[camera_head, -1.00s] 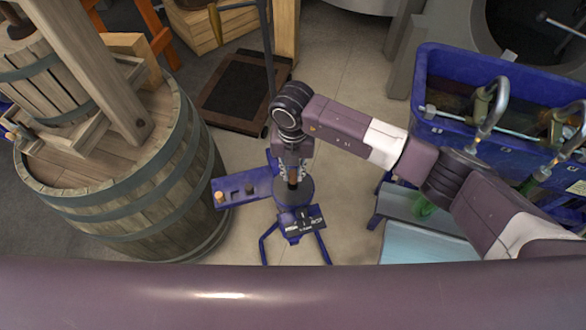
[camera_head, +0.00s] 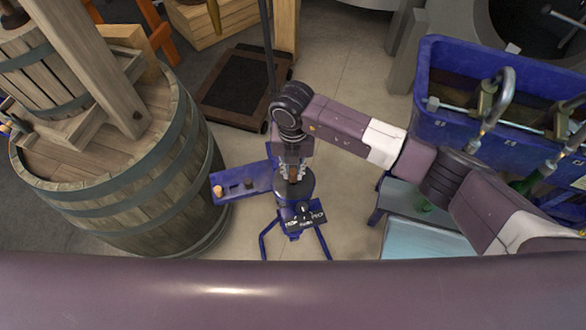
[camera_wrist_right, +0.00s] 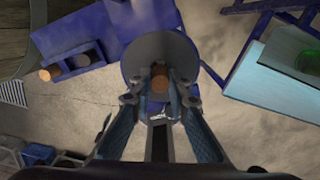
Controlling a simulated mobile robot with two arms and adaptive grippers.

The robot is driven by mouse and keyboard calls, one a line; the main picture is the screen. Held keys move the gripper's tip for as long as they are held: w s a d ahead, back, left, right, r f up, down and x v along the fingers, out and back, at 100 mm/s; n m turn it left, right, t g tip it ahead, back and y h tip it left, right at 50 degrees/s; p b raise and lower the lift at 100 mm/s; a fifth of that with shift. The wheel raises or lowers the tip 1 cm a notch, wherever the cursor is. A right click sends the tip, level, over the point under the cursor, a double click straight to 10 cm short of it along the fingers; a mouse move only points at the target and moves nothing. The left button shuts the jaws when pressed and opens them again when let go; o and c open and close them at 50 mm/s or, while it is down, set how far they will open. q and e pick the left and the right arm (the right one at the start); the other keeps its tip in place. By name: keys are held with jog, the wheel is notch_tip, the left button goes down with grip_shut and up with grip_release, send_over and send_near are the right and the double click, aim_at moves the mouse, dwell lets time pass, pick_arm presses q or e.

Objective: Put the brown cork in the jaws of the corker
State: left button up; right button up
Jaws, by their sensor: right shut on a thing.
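The corker is a blue stand with splayed legs and a dark round top (camera_head: 308,186); its top also shows in the wrist view (camera_wrist_right: 137,60). My right gripper (camera_head: 293,172) points down over this top. In the wrist view its fingertips (camera_wrist_right: 157,84) are shut on the brown cork (camera_wrist_right: 160,75), which lies over the round top. The cork (camera_head: 294,174) also shows small in the head view. I cannot tell whether it touches the corker; the fingers and cork hide the jaws' opening. My left gripper is not in view.
A blue side shelf (camera_head: 233,181) left of the corker's top holds a tan cork (camera_head: 220,190) and a darker piece (camera_head: 249,185). A wooden barrel (camera_head: 135,205) stands at the left. A blue trough (camera_head: 450,75) stands at the right.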

jog(key=shift+f+b, duration=0.9)
jog(key=shift+f, duration=0.15)
jog(key=o, duration=0.8)
jog(key=shift+c, duration=0.2)
jog(key=shift+r, duration=0.3)
notch_tip(320, 180, up, 11)
jog(key=shift+r, duration=0.2)
